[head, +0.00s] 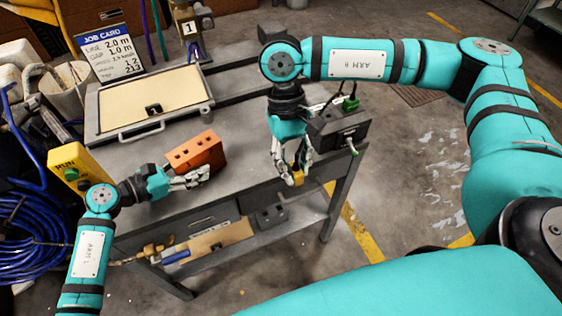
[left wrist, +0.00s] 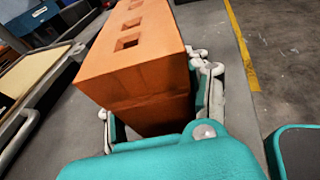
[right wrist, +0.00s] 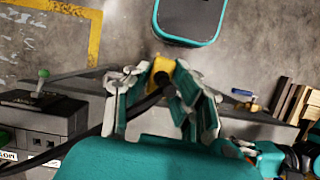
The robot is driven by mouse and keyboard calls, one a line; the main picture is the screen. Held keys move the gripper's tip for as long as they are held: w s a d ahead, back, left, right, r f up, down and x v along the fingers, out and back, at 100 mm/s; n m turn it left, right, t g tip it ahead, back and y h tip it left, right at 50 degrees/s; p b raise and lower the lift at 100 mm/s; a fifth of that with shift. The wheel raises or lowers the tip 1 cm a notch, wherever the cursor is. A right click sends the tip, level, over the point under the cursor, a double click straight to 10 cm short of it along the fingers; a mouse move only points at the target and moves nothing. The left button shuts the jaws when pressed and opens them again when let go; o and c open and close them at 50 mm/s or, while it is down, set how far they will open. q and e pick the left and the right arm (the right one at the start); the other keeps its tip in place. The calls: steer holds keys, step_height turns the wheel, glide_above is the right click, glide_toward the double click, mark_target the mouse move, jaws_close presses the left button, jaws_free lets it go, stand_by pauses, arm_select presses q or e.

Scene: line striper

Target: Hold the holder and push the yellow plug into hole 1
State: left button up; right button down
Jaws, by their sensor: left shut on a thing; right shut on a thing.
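The holder (head: 195,152) is an orange block with square holes in its top, standing on the grey table's front part in the head view. It also fills the middle of the left wrist view (left wrist: 140,85). My left gripper (head: 198,178) is shut on the near end of the holder, a finger on each side. My right gripper (head: 293,170) points down near the table's front edge, right of the holder and apart from it. It is shut on the yellow plug (right wrist: 163,68), with a dark cable running from it. No hole number is legible, so I cannot tell which is hole 1.
A dark control box (head: 340,132) with a green-tipped lever stands right beside my right gripper. A tan-topped panel (head: 155,100) with a handle lies behind the holder. A yellow RUN box (head: 78,168) is at the left. The table top (head: 240,165) between holder and right gripper is clear.

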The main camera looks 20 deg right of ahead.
steer(key=w+a+r+m+t+y, duration=0.15)
steer(key=w+a+r+m, duration=0.25)
steer(key=w+a+m, duration=0.5)
steer(key=w+a+r+m+t+y, duration=0.15)
steer(key=w+a+r+m, duration=0.3)
steer(key=w+a, duration=0.5)
glide_above(184, 153)
steer(key=shift+m+y, duration=0.3)
steer(key=shift+m, duration=0.05)
steer(key=shift+f, duration=3.3)
steer(key=shift+f, duration=1.45)
steer(key=c, duration=0.7)
jaws_free()
steer(key=shift+c, duration=0.2)
steer(key=shift+r, duration=0.1)
steer(key=v, duration=0.6)
steer(key=shift+r, duration=0.4)
steer(key=shift+w+d, duration=0.1)
arm_select(q)
steer(key=o, duration=0.9)
